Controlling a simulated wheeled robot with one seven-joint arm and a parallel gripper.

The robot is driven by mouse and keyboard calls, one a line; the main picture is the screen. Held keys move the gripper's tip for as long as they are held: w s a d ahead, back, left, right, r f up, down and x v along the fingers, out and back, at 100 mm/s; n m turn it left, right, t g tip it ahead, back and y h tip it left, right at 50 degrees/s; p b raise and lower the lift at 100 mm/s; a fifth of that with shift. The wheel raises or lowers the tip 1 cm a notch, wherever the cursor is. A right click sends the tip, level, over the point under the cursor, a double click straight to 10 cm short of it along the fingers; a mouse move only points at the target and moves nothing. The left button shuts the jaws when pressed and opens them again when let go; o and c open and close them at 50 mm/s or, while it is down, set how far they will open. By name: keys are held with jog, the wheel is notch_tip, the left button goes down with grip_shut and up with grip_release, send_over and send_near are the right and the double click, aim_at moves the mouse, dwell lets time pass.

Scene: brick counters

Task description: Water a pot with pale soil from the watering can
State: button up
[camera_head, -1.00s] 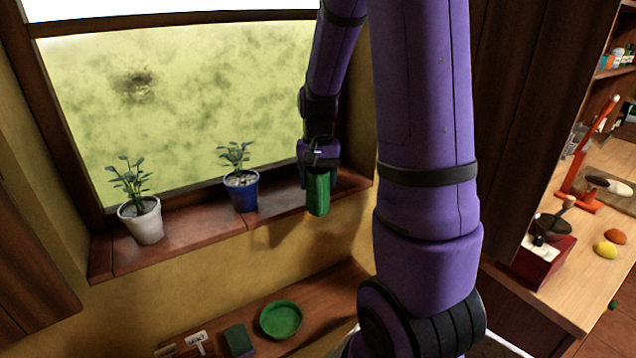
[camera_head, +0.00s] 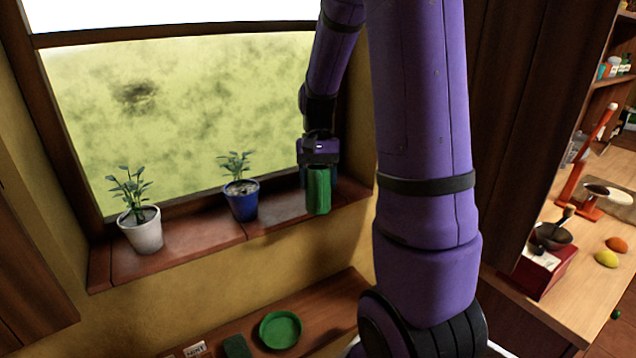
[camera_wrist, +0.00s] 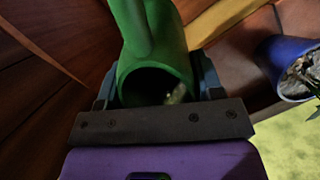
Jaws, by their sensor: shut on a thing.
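My gripper (camera_head: 319,168) is shut on the green watering can (camera_head: 318,192) at the right end of the window sill. In the wrist view the can (camera_wrist: 150,72) sits between the fingers, its dark opening facing the camera. I cannot tell whether it touches the sill. A blue pot (camera_head: 243,206) with a leafy plant stands left of the can, apart from it; the wrist view shows this pot (camera_wrist: 290,75) with pale, stony soil. A white pot (camera_head: 143,236) with a plant stands further left. Its soil is hard to make out.
The brick sill (camera_head: 200,245) is clear between the pots. Below it, a wooden shelf (camera_head: 325,315) holds a green dish (camera_head: 281,329), a dark green block (camera_head: 236,347) and a small label (camera_head: 194,349). A cluttered counter (camera_head: 560,297) is at the right.

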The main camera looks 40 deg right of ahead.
aim_at(318, 168)
jog(key=shift+w+d+r+g+y, duration=0.1)
jog(key=shift+r+g+y, duration=0.45)
jog(key=shift+r, duration=0.65)
jog(key=shift+w+d+r+g+y, duration=0.15)
jog(key=shift+r+g+y, duration=0.2)
jog(key=shift+r, duration=0.25)
jog(key=shift+w+d+r+g+y, duration=0.1)
jog(key=shift+r+g+y, duration=0.2)
jog(key=shift+r, duration=0.3)
jog(key=shift+r, duration=0.15)
jog(key=shift+s+a+f+t+h, duration=0.2)
jog(key=shift+f+t+h, duration=0.15)
jog(key=shift+f, duration=0.4)
jog(key=shift+s+a+f+t+h, duration=0.15)
jog(key=shift+f+t+h, duration=0.2)
jog(key=shift+f, duration=0.4)
jog(key=shift+f+t+h, duration=0.55)
jog(key=shift+f+t, duration=0.05)
jog(key=shift+f, duration=0.55)
jog(key=shift+f+t+h, duration=0.55)
jog(key=shift+f+t, duration=0.05)
jog(key=shift+f, duration=0.5)
